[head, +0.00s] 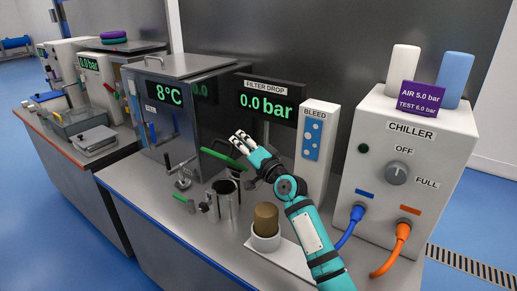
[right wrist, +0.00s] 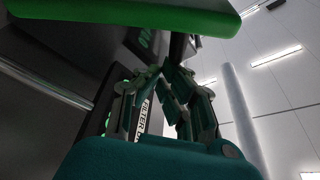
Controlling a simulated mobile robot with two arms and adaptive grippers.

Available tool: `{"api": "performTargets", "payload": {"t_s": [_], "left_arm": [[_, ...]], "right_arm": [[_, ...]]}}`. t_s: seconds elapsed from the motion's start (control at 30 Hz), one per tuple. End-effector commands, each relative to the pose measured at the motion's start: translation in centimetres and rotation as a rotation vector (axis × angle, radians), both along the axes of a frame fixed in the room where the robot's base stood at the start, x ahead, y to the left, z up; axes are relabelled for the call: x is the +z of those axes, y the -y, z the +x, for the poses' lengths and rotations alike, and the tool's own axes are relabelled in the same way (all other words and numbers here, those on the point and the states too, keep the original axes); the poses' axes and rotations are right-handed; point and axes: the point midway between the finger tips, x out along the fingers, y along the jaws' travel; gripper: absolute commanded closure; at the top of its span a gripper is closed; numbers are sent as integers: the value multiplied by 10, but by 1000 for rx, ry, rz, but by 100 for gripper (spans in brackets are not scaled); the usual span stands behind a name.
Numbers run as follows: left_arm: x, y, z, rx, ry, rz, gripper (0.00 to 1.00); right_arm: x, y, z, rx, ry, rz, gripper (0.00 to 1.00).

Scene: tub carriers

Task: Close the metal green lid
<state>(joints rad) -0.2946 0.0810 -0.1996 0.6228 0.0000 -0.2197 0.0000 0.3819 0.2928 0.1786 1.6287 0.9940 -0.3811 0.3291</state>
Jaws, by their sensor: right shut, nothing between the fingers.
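A green strip (head: 222,158), which looks like the green lid or its handle seen nearly edge-on, is raised above and behind a metal cylinder (head: 226,202) on the bench. In the right wrist view a broad green slab (right wrist: 150,13) crosses the top, close to the camera. My right gripper (head: 240,137) is shut and empty, just above and right of the green strip. Its fingers also show in the right wrist view (right wrist: 165,85), below the slab. I cannot tell whether the gripper touches the green part. My left gripper is not in view.
A steel tank (head: 175,110) with an 8°C display stands behind left. A white chiller (head: 410,165) with blue and orange hoses stands right. A white cup (head: 265,240) with a brown cylinder is in front. A small green-handled valve (head: 183,199) sits left of the metal cylinder.

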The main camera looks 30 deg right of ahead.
Motion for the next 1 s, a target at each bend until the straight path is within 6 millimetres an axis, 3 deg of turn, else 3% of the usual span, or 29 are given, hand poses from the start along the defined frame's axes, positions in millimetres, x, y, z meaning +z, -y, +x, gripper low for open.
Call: {"api": "performTargets", "payload": {"t_s": [0.03,0.2,0.6,1.0], "left_arm": [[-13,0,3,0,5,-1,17],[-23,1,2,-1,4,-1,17],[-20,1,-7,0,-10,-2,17],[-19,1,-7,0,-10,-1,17]], "right_arm": [[-8,-5,-3,1,18,-47,100],[-10,-23,-10,1,63,-148,100],[-27,-53,-22,0,58,-143,100],[-39,-64,-27,-1,60,-142,100]]}}
